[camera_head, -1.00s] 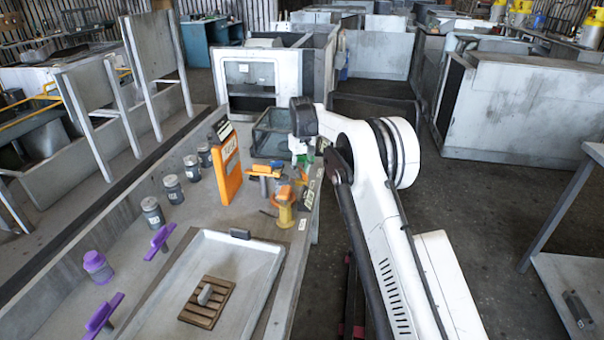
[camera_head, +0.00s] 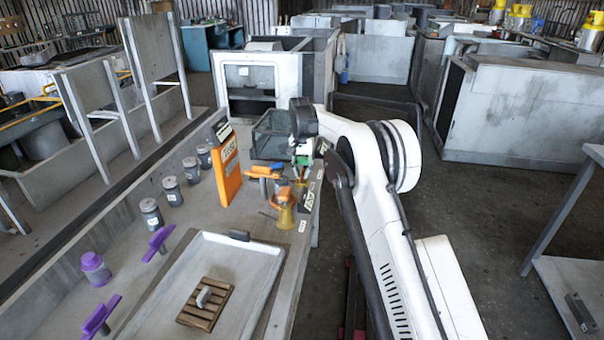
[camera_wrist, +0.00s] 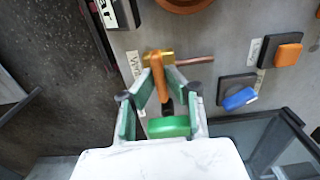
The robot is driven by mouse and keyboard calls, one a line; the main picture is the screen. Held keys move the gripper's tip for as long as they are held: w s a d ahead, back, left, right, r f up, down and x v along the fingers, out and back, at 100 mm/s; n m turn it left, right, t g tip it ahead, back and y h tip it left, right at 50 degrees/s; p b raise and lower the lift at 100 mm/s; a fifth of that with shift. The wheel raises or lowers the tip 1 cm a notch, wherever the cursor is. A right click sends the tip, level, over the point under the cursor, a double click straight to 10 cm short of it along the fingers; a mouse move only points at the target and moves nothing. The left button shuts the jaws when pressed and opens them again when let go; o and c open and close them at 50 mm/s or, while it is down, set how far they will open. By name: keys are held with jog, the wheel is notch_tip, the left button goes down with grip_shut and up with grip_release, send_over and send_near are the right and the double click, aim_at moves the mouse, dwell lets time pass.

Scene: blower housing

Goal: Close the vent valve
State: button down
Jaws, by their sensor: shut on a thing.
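The vent valve has a brass body (camera_wrist: 158,58) with a copper pipe running to the right in the wrist view. Its orange lever handle (camera_wrist: 160,84) points down the picture, across the line of the pipe. A label partly reading "Vent" (camera_wrist: 135,64) lies to its left. My gripper (camera_wrist: 162,82), with green-lined fingers, is shut on the orange handle. A green piece (camera_wrist: 168,127) shows between the fingers, lower down. In the head view my gripper (camera_head: 302,165) is over the bench's right edge, and the valve is hard to make out.
An orange switch (camera_wrist: 288,54) and a blue switch (camera_wrist: 240,98) sit right of the valve. A glass-walled bin (camera_head: 270,135), an orange panel (camera_head: 228,170) and a yellow funnel-shaped part (camera_head: 284,214) stand nearby. A tray (camera_head: 255,265) lies at the front of the bench.

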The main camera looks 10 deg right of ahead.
aim_at(302, 172)
dwell(0.4)
jog(key=c, duration=1.8)
grip_release()
jog(key=shift+r, duration=0.1)
notch_tip(302, 172, up, 12)
jog(key=shift+f, duration=0.1)
